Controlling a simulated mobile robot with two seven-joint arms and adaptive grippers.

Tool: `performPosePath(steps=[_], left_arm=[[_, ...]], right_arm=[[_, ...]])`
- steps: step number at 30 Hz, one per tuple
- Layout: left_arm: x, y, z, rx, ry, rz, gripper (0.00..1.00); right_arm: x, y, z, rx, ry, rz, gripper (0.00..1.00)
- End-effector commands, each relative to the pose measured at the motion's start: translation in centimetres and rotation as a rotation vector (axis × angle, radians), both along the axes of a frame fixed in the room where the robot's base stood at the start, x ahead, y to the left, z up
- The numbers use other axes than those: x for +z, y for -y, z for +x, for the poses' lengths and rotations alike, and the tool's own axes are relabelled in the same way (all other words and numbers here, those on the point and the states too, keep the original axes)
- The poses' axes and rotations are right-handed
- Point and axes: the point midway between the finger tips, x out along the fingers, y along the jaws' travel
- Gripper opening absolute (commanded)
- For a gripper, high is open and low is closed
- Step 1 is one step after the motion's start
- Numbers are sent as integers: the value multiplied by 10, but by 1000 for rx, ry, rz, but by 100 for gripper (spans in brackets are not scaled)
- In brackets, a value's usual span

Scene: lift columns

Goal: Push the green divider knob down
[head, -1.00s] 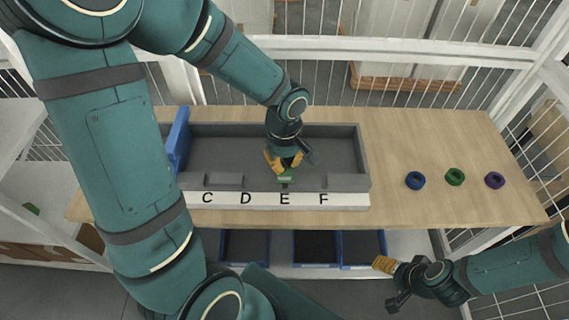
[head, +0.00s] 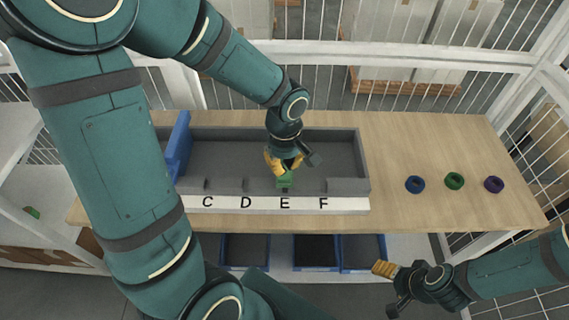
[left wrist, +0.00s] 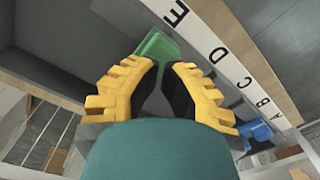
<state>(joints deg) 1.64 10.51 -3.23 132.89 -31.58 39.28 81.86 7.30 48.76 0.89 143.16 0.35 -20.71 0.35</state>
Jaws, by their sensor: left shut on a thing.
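The green divider knob (head: 284,180) sits at the front of the grey tray (head: 220,150), just behind the letter E on the white label strip (head: 250,203). My left gripper (head: 284,168) reaches down over the tray, its yellow fingers shut on the knob. In the left wrist view the green knob (left wrist: 158,46) shows at the tips of the yellow fingers (left wrist: 162,68), near the E. The fingers hide part of the knob and what lies under it. My right gripper (head: 383,268) hangs in front of the table, away from the tray; its finger gap is not clear.
A blue panel (head: 178,146) stands at the tray's left end. A blue ring (head: 415,184), a green ring (head: 454,181) and a purple ring (head: 494,184) lie on the wooden table (head: 430,140) at right. Blue bins (head: 341,252) sit below the table's front edge.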

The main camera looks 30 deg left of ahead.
Motion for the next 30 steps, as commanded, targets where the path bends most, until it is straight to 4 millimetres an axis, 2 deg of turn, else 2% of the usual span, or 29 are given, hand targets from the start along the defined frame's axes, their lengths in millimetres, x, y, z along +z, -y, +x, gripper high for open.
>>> performPosePath(steps=[1,21,30], left_arm=[[8,0,0,0,2,0,0],[68,0,0,0,1,0,0],[69,0,0,0,0,0,0]], right_arm=[[6,0,0,0,0,0,69],[46,0,0,0,0,0,69],[46,0,0,0,0,0,69]])
